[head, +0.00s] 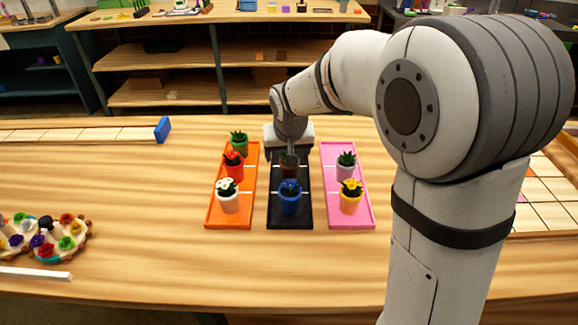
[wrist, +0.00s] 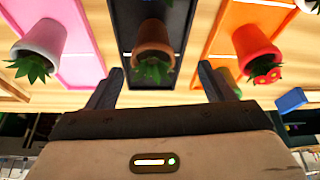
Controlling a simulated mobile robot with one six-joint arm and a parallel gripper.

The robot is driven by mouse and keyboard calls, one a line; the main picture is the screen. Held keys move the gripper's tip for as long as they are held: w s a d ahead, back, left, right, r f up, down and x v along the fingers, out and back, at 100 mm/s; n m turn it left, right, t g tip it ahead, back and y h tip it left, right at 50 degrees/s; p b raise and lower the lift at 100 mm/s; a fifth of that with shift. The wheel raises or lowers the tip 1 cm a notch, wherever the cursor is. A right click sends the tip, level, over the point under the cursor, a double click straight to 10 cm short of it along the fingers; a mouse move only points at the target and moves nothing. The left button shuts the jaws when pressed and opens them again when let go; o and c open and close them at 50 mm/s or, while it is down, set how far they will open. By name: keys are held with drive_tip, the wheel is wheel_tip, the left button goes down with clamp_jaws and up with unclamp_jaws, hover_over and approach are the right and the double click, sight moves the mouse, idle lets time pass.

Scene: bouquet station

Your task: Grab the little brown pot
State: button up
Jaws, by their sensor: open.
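The little brown pot (head: 289,171) stands upright on the middle of the black tray (head: 304,218), partly covered by my gripper (head: 289,155) in the head view. In the wrist view, the brown pot (wrist: 153,38) with a green plant appears beyond and roughly between the two fingers of my gripper (wrist: 158,80). The fingers are spread apart with nothing between them. The pot looks a short distance from the fingertips; I cannot tell the exact gap.
A blue pot (head: 290,205) stands in front on the black tray. The orange tray (head: 213,219) at left holds white, red and green pots.

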drive_tip(key=x, duration=0.5)
drive_tip(key=d+x, duration=0.1)
drive_tip(key=x, duration=0.1)
drive_tip(key=shift+w+f, duration=0.15)
drive_tip(key=shift+f, duration=0.05)
